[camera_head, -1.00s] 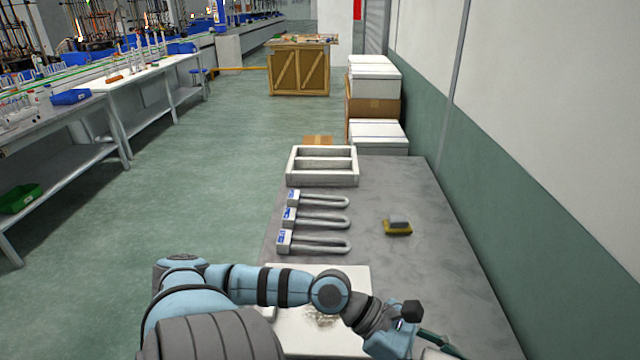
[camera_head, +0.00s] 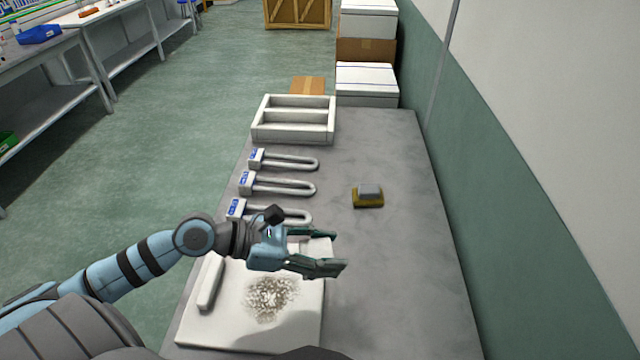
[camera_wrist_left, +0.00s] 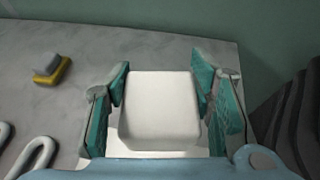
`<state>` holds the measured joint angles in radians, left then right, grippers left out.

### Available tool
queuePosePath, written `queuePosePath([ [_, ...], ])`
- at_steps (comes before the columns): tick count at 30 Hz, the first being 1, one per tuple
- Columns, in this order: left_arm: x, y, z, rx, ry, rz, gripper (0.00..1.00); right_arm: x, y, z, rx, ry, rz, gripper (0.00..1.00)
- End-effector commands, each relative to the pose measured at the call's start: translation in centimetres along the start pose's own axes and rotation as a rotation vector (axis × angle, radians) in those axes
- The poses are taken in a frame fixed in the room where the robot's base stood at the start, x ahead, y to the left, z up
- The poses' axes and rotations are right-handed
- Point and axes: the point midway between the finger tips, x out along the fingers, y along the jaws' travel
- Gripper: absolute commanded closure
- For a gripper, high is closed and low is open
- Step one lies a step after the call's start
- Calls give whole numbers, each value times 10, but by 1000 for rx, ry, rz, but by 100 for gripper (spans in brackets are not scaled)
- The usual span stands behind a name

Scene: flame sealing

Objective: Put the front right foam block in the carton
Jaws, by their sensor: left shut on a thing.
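My left gripper (camera_head: 330,250) is over the right part of the white board (camera_head: 235,325) on the grey table. It is shut on a white foam block (camera_wrist_left: 160,108), which fills the space between its green fingers in the left wrist view. In the head view the fingers partly hide this block. Another white foam block (camera_head: 210,281) lies along the board's left edge. A white open box with dividers (camera_head: 292,139) stands at the table's far end. Behind it a brown cardboard surface (camera_head: 307,84) shows; I cannot tell which is the carton. My right gripper is not in view.
Several U-shaped tubes with blue-marked ends (camera_head: 290,188) lie along the table's left side. A yellow and grey block (camera_head: 368,196) sits right of them. Grainy debris (camera_head: 270,297) lies on the board. The table's right side is clear, with a wall beyond.

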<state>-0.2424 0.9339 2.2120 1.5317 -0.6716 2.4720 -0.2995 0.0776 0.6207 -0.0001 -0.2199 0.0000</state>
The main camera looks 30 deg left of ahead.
Motion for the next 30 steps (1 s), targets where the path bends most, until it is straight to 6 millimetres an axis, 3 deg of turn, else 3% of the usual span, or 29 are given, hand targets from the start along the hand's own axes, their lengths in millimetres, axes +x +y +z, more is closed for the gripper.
queuePosePath([
  [9, 4, 159, 53, -152, -8, 359, 66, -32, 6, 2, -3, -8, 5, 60],
  [12, 13, 197, 74, -196, -5, 453, 66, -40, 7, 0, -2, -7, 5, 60],
  [17, 26, 223, 90, -229, 2, 526, 66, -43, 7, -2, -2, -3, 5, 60],
  [20, 35, 225, 72, -233, 8, 534, 66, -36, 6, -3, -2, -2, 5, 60],
  [27, 73, 224, -17, -233, 8, 531, 66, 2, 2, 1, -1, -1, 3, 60],
  [30, 84, 224, -43, -231, 7, 531, 66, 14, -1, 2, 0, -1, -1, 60],
])
